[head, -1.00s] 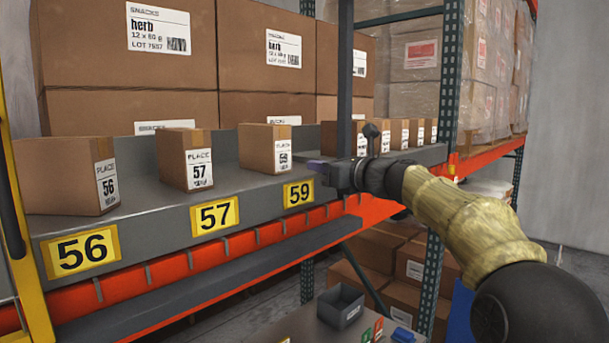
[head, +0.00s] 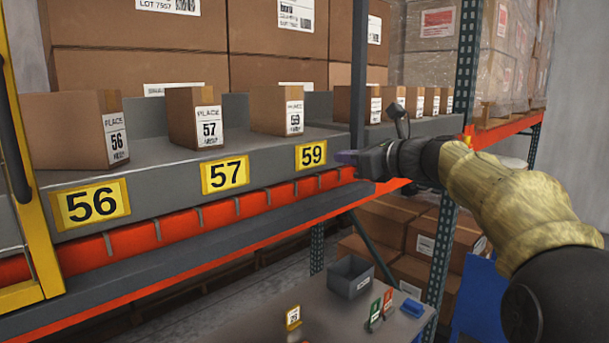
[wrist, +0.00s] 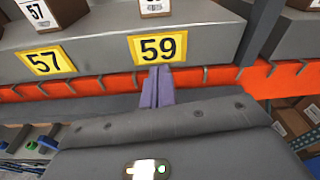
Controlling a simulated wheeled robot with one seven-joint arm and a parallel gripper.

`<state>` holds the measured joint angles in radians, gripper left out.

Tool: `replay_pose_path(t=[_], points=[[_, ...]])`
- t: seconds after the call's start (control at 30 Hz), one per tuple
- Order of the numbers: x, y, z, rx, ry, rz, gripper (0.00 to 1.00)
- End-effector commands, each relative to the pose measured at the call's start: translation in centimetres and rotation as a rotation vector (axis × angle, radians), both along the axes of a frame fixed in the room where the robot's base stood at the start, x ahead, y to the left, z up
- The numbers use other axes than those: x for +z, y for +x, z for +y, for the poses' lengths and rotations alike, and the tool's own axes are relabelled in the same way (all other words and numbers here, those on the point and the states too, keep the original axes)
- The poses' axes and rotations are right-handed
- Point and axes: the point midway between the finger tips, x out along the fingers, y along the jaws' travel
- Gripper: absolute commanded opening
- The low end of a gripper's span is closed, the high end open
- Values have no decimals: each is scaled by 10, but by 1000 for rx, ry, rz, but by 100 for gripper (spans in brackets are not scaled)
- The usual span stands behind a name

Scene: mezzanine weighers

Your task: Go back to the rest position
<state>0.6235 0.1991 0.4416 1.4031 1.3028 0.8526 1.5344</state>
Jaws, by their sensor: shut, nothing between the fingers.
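My gripper (head: 347,157) is at the right of the head view, in front of the shelf's front edge, just right of the yellow 59 plate (head: 312,155). Its purple fingers are together and hold nothing. In the wrist view the closed fingers (wrist: 157,88) point at the shelf front just below the 59 plate (wrist: 158,47). My arm reaches in from the right in the head view. The wrist view does not clearly show whether the fingertips touch the shelf front.
The grey shelf (head: 160,172) carries cartons marked 56 (head: 70,130), 57 (head: 190,118) and 59 (head: 272,110). A blue-grey upright stands behind my gripper. Below are a grey bin (head: 350,278), small coloured tags and a blue block (head: 411,307) on a tabletop. A yellow post is at far left.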

Motion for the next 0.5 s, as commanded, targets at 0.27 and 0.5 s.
replay_pose_path(t=[0.27, 0.5], points=[[-153, -27, 20, 131, -617, 44, 0], [-278, -96, 17, 481, -1202, 1, 0]])
